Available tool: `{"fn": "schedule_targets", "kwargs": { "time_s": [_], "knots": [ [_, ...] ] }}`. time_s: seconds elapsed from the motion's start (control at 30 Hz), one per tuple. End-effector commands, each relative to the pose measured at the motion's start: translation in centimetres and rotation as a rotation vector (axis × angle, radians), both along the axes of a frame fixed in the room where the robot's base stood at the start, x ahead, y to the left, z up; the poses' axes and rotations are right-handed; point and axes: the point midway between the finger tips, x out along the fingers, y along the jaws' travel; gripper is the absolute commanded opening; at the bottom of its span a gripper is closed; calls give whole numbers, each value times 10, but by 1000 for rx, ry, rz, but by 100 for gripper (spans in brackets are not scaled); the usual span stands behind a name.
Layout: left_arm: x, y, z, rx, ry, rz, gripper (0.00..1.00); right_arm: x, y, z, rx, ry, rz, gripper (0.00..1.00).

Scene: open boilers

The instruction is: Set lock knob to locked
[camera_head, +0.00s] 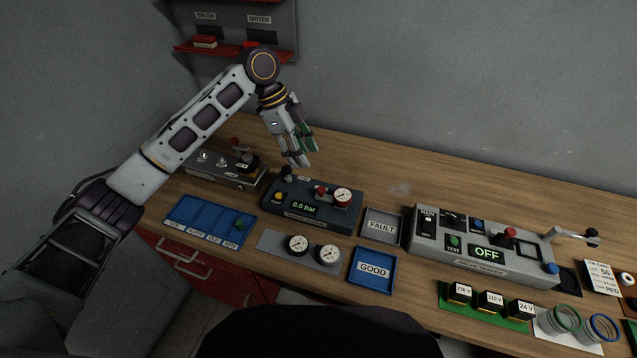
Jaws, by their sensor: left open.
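My left gripper (303,154) is open, with its fingers pointing down and nothing visible between them. It hangs above the back of a dark gauge box (277,209) whose green display reads 0.0 bar. At right, a grey tester box (497,270) with a display reading OFF also carries a black knob (454,219). I cannot read which knob is the lock knob, or its setting. My right gripper is out of view.
A grey box with knobs (213,172) stands at the back left. A blue compartment tray (190,219), loose gauges (298,244), a FAULT tray (382,238) and a GOOD tray (373,284) lie along the front. A crank handle (577,235) sticks out at right. The bench behind the boxes is clear.

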Motion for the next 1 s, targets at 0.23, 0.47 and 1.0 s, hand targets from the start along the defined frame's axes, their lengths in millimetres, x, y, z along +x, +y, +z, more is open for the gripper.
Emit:
{"fn": "schedule_targets", "kwargs": {
  "time_s": [0.23, 0.47, 1.0],
  "knots": [
    [-5, -12, -30, 1, 2, -1, 44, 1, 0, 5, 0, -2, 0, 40],
    [-8, -23, -58, 1, 2, 0, 44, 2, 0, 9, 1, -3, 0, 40],
    [-14, -42, -106, 1, -1, 0, 44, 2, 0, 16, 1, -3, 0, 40]
  ]
}}
